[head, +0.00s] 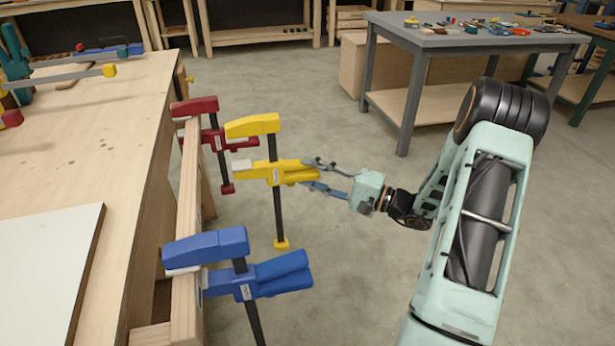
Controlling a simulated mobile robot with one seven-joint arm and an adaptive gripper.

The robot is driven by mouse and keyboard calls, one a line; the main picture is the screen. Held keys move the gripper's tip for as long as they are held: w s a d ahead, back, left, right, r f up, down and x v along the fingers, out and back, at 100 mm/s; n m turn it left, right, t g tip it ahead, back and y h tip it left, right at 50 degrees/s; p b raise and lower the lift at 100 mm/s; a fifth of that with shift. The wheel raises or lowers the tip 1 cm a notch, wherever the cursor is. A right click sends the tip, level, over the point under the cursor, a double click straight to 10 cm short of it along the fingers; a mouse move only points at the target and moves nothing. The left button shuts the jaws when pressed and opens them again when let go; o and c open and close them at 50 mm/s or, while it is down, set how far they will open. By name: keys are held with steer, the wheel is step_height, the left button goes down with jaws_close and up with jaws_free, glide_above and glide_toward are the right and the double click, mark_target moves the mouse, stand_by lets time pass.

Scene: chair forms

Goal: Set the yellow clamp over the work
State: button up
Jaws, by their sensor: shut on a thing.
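The yellow clamp (279,173) hangs upright in the head view, its dark bar vertical and its upper jaw pointing left. My gripper (310,175) is shut on its handle from the right. The wooden work (187,225) is a pale board along the bench's right edge. A red clamp (205,138) sits on the board behind the yellow one, and a blue clamp (238,266) sits on it in front. The yellow jaw tips are near the board, between these two. I cannot tell whether they touch it.
The bench (110,150) fills the left, with a white panel (45,275) and more clamps on top. A grey table (465,40) with small tools stands at the back right. The floor (330,260) between is clear.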

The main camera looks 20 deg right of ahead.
mark_target(270, 179)
steer(key=shift+a+r+p, duration=0.15)
steer(key=shift+a+p, duration=0.5)
steer(key=shift+a, duration=2.05)
steer(key=shift+a+b, duration=0.4)
steer(key=shift+a, duration=2.1)
